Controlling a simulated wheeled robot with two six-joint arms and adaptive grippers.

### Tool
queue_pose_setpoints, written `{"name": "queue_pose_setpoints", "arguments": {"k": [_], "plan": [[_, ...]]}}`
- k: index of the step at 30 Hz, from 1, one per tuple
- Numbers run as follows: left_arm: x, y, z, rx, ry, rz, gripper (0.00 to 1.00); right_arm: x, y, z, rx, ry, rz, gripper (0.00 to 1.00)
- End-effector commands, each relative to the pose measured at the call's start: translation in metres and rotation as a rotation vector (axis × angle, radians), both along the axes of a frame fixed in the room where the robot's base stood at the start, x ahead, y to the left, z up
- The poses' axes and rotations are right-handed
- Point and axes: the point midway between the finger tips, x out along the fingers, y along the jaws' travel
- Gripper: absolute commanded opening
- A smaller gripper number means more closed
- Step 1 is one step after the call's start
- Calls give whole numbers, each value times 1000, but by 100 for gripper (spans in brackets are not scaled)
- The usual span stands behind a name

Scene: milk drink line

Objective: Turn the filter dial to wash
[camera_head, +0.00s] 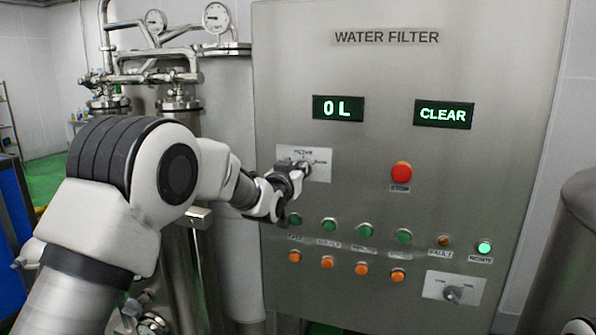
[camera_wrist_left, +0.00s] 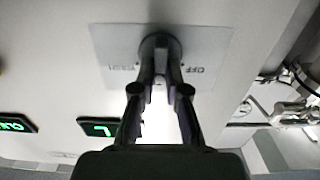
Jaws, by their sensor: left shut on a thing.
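The filter dial (camera_wrist_left: 160,42) is a dark round knob on a pale label plate (camera_head: 319,155) at the upper left of the water filter panel (camera_head: 480,60). My left gripper (camera_head: 300,170) reaches in from the left and hides most of the dial in the head view. In the left wrist view the two fingers of the left gripper (camera_wrist_left: 160,75) close on the dial. The plate there reads "OFF" on one side, with a blurred word on the other. The dial's exact pointing is hard to tell. My right gripper is not in view.
The displays read "0 L" (camera_head: 338,108) and "CLEAR" (camera_head: 443,114). A red stop button (camera_head: 401,172), several green and orange buttons, and a second dial (camera_head: 453,294) at the lower right share the panel. Steel tanks and pipes (camera_head: 170,50) stand left of it.

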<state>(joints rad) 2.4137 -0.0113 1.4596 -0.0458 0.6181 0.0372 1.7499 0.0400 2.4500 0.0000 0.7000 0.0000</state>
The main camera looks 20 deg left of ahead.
Motion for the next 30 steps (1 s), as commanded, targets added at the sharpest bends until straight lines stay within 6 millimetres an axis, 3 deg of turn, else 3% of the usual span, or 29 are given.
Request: {"name": "queue_pose_setpoints", "arguments": {"k": [11, 30], "plan": [[0, -2, -5, 154, -6, 0, 0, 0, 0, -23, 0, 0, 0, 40], [0, -7, -8, 732, -24, 0, 0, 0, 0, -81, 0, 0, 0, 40]]}}
